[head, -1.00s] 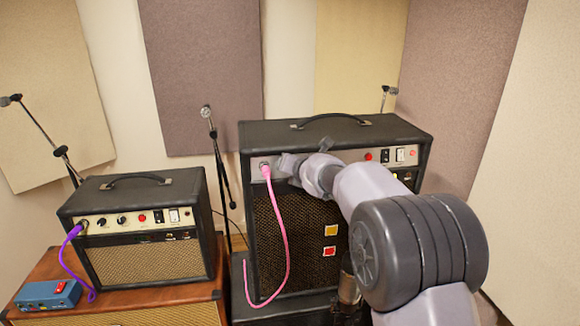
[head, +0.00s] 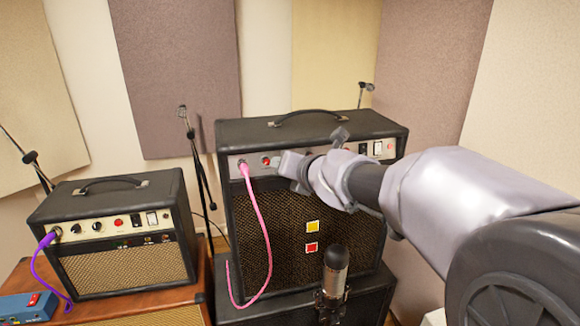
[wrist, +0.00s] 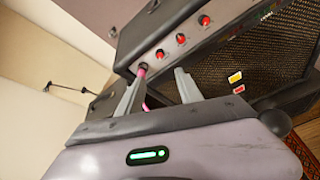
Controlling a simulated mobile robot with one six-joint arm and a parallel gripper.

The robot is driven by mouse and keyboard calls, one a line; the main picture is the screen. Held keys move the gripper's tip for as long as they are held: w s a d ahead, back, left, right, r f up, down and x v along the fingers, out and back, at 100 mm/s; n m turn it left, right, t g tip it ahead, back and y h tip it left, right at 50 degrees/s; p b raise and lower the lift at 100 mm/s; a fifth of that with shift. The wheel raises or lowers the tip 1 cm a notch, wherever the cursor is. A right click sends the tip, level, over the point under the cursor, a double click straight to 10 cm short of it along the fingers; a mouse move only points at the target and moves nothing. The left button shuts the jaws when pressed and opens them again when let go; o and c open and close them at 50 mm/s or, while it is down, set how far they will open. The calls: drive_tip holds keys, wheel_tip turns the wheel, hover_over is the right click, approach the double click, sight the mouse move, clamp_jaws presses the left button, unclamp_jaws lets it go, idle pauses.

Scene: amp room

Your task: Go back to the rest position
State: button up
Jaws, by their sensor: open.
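My gripper (head: 310,154) is in front of the control panel of the large black amp (head: 340,131) in the head view. In the wrist view its two fingers (wrist: 158,92) are apart with nothing held between them. A pink cable (head: 256,215) is plugged into the left end of that amp's panel and hangs down its front. In the wrist view the pink plug (wrist: 142,72) shows beyond the fingers, near the left one. My arm comes in from the right and hides part of the large amp's right side.
A smaller amp (head: 112,188) with a purple cable (head: 42,262) stands at left on a brown cabinet (head: 150,303). A blue pedal (head: 27,305) lies beside it. A microphone (head: 336,265) stands before the large amp. Thin mic stands (head: 197,165) rise behind. Padded panels line the walls.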

drive_tip(key=shift+s+d+r, duration=0.2)
drive_tip(key=shift+s, duration=0.3)
drive_tip(key=s+d+m+h, duration=0.6)
drive_tip(key=s+d+m, duration=0.65)
drive_tip(key=m, duration=0.55)
drive_tip(key=s+d+f+m+g, duration=0.2)
drive_tip(key=s+f+m, duration=0.1)
drive_tip(key=s+m, duration=0.4)
drive_tip(key=s+d+f+m+g, duration=0.2)
drive_tip(key=s+f+m, duration=0.1)
drive_tip(key=s+m, duration=0.4)
drive_tip(key=s+a+f+m+g+y, duration=0.1)
drive_tip(key=s+a+f+m, duration=0.1)
drive_tip(key=s+m, duration=0.1)
drive_tip(key=s+a+f+m+g+y, duration=0.1)
drive_tip(key=s+a+f+m, duration=0.2)
drive_tip(key=s, duration=0.3)
drive_tip(key=shift+s+a+m+g+y, duration=0.15)
drive_tip(key=shift+s+m+g+y, duration=0.2)
drive_tip(key=shift+m, duration=0.35)
